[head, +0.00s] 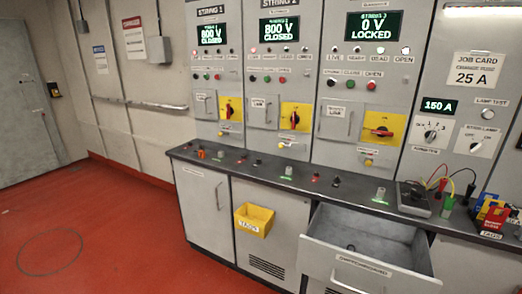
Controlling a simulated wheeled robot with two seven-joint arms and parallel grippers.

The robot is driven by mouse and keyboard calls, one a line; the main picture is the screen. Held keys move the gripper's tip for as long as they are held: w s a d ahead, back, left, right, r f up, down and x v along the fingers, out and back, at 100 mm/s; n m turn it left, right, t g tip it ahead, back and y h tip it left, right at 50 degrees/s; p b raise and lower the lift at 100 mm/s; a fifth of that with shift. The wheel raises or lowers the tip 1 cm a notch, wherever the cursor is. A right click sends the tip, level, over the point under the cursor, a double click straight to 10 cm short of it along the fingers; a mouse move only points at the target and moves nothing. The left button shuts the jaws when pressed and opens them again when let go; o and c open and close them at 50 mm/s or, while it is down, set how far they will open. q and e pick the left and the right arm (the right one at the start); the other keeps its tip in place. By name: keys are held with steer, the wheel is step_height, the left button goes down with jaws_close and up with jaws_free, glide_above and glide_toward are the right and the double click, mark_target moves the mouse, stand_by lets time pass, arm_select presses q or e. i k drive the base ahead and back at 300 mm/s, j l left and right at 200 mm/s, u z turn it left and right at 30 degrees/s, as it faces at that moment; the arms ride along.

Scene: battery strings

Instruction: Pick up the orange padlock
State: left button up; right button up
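A small orange object (201,154), which looks like the orange padlock, sits near the left end of the dark countertop (270,172), below the STRING 1 panel. It is too small to show its shackle clearly. Neither of my grippers shows in the head view, and nothing is seen touching the orange object.
Several other small items stand along the counter, including a red one (316,177). A meter (413,198) with leads and a bin of tags (494,218) are at right. Red floor at left is clear.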

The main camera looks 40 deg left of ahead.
mark_target(201, 152)
steer(key=u, duration=1.85)
steer(key=i+j+z, duration=0.35)
steer(key=z, duration=0.15)
steer(key=i+j+z, duration=0.2)
steer(key=j+z, duration=0.25)
